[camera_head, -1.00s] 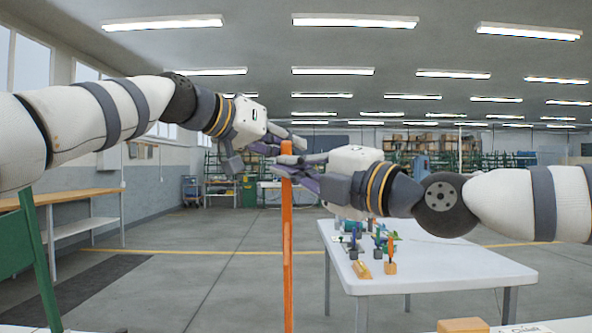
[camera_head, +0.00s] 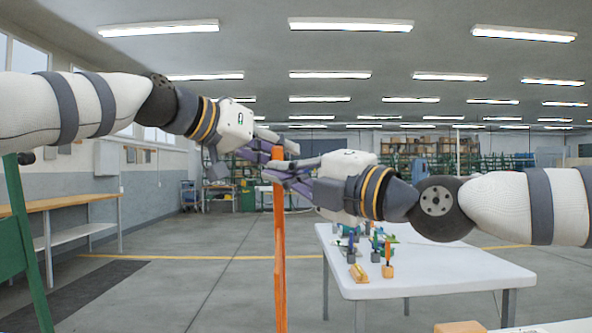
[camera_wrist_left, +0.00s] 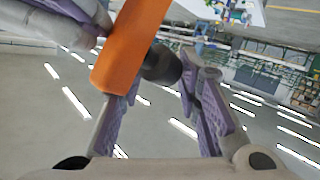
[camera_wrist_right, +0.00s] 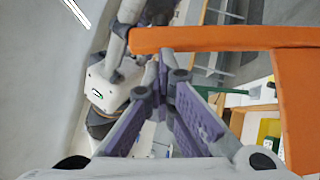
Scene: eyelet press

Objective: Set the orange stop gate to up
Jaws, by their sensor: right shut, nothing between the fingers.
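The orange stop gate (camera_head: 279,250) shows in the head view as a tall, nearly upright orange bar, with its top among my gripper fingers. In the right wrist view, a level orange arm (camera_wrist_right: 220,38) meets a wide orange part (camera_wrist_right: 298,100) at the right. In the left wrist view, its end (camera_wrist_left: 122,62) crosses in front of the fingers. My left gripper (camera_head: 272,146) is open, left of and close to the bar's top. My right gripper (camera_head: 280,172) is shut and empty, close to the bar from the right. Contact is unclear.
A white table (camera_head: 430,275) with several small coloured fixtures stands behind at the right. A wooden-topped bench (camera_head: 75,201) is at the left, with a green post (camera_head: 28,240) nearer. The floor between is clear.

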